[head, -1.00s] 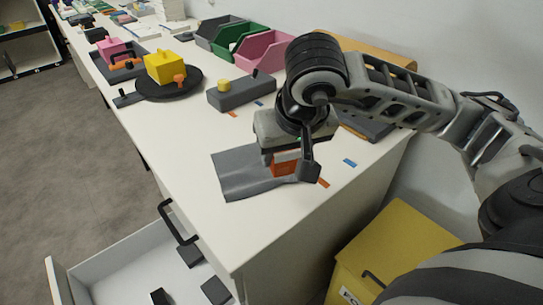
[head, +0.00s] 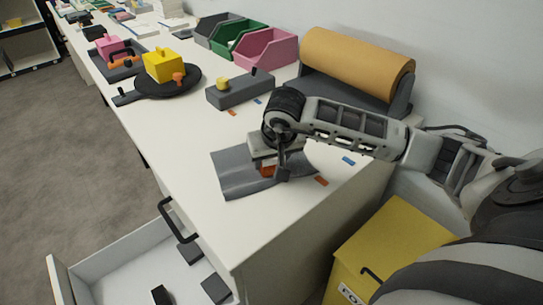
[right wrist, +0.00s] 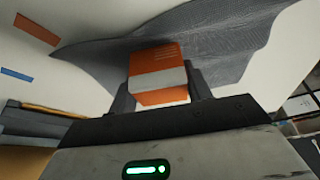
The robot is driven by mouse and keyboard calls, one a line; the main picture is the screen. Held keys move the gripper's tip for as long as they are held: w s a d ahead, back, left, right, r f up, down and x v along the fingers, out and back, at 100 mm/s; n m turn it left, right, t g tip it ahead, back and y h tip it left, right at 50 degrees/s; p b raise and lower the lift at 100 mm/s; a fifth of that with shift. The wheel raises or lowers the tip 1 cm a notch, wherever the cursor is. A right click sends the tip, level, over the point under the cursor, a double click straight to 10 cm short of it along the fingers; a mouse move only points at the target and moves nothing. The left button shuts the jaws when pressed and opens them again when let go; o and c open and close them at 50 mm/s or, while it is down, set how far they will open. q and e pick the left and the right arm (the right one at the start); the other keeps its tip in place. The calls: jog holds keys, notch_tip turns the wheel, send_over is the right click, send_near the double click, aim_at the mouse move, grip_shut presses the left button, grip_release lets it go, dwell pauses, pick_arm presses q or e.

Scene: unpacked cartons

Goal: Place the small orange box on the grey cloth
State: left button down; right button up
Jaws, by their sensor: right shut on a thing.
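The small orange box (right wrist: 158,72), with a pale band across it, is between the fingers of my right gripper in the right wrist view. My right gripper (head: 270,172) is shut on it, low over the right part of the grey cloth (head: 237,179). Only a bit of the box (head: 267,171) shows under the gripper in the head view. The cloth lies on the white counter near its front edge and also shows behind the box in the right wrist view (right wrist: 225,40). I cannot tell whether the box touches the cloth. My left gripper is not in view.
Orange (head: 321,181) and blue (head: 348,161) tape marks lie right of the cloth. A grey block with a yellow knob (head: 240,90), open bins (head: 268,48) and a brown paper roll (head: 357,62) stand behind. An open drawer (head: 120,262) juts out in front; a yellow bin (head: 390,245) stands right.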

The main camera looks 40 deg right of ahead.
jog(key=shift+f, duration=0.1)
jog(key=shift+s+f+b, duration=0.15)
jog(key=shift+f+b, duration=0.4)
jog(key=shift+b, duration=0.2)
jog(key=o, duration=1)
jog(key=shift+f, duration=0.1)
jog(key=shift+o, duration=0.2)
jog(key=shift+r+p, duration=0.55)
jog(key=shift+p, duration=0.2)
jog(key=v, duration=1.2)
jog(key=shift+r, duration=0.25)
